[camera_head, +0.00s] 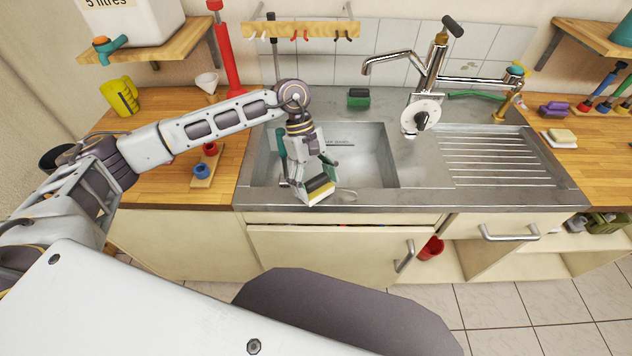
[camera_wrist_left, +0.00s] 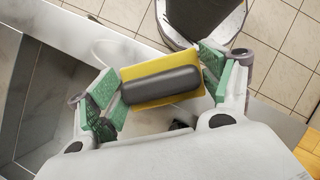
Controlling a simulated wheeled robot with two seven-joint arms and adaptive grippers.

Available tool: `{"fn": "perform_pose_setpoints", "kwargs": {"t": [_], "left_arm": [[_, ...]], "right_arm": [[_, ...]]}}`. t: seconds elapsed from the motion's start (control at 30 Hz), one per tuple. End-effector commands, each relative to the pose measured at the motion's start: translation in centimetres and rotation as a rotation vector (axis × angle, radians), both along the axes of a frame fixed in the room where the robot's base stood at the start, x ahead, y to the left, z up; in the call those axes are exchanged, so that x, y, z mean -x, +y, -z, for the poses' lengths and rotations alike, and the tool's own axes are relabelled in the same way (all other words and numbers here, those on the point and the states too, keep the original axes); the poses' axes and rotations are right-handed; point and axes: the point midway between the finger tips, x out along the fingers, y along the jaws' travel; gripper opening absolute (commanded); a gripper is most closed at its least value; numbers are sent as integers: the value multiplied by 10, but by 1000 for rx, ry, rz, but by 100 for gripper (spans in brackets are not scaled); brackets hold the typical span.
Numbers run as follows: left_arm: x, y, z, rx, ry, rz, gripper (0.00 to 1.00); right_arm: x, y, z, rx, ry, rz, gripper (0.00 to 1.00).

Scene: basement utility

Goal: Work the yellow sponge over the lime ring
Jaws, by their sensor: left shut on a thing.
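The yellow sponge (camera_head: 321,193) has a dark grey block on its top. My left gripper (camera_head: 312,183) reaches down over the sink's front rim and is shut on it. In the left wrist view the sponge (camera_wrist_left: 162,68) sits between the green finger pads of the left gripper (camera_wrist_left: 160,90). The lime ring (camera_head: 347,196) is a pale loop on the steel front rim, just right of the sponge. It shows faintly beside the sponge in the left wrist view (camera_wrist_left: 108,45). I cannot tell whether the sponge touches the rim or overlaps the ring. My right gripper is out of view.
The sink basin (camera_head: 372,165) lies behind the gripper, with a green block (camera_head: 358,97) on its back rim. The tap (camera_head: 428,70) stands behind right. The ribbed drainboard (camera_head: 495,160) is clear. A yellow cup (camera_head: 119,96) and blue knob (camera_head: 201,170) are on the left counter.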

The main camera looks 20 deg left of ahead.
Motion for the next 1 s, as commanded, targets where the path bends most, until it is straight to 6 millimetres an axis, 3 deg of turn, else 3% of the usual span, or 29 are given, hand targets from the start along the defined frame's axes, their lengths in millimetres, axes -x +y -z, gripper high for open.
{"fn": "perform_pose_setpoints", "kwargs": {"t": [1.0], "left_arm": [[0, 0, 6, 0, 0, 0, 61]], "right_arm": [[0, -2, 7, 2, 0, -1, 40]]}}
